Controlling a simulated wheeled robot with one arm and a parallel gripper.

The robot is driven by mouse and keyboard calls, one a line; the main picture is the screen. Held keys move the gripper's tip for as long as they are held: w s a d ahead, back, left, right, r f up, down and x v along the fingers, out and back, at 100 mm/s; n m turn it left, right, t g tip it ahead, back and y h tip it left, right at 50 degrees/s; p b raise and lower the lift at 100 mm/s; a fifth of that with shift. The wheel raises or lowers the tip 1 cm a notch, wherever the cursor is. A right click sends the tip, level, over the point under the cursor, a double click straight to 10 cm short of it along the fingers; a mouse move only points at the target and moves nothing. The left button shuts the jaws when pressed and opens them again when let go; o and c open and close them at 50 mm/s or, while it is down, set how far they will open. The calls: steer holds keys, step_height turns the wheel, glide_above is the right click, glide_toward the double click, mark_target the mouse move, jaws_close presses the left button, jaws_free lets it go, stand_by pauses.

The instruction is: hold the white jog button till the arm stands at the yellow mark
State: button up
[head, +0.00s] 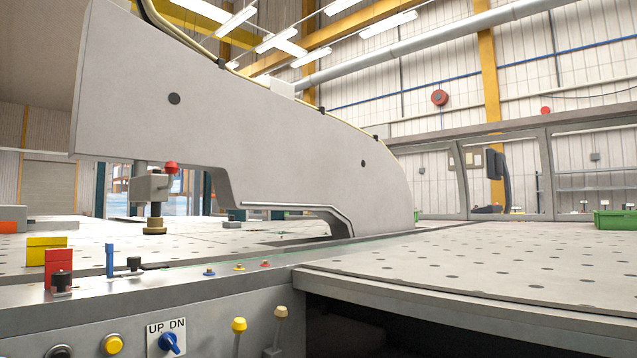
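The large light-grey machine arm (250,130) stands over the perforated table, its curved right end reaching down to the tabletop. I cannot make out a button that is clearly the white jog button. On the front panel are a yellow round button (113,344), a blue UP/DN selector (172,343), a lever with a yellow knob (239,324) and a lever with a cream knob (280,311). A yellow block (46,250) lies at the left; I cannot tell whether it is the yellow mark. My gripper is not in view.
A red block (58,266), a blue post (109,260) and small coloured knobs (238,267) stand along the table's front edge. A red-topped clamp (155,190) stands under the arm. The right perforated table (500,262) is mostly clear, with a green bin (615,219) at its far right.

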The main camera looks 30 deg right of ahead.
jaws_close()
stand_by(1.4)
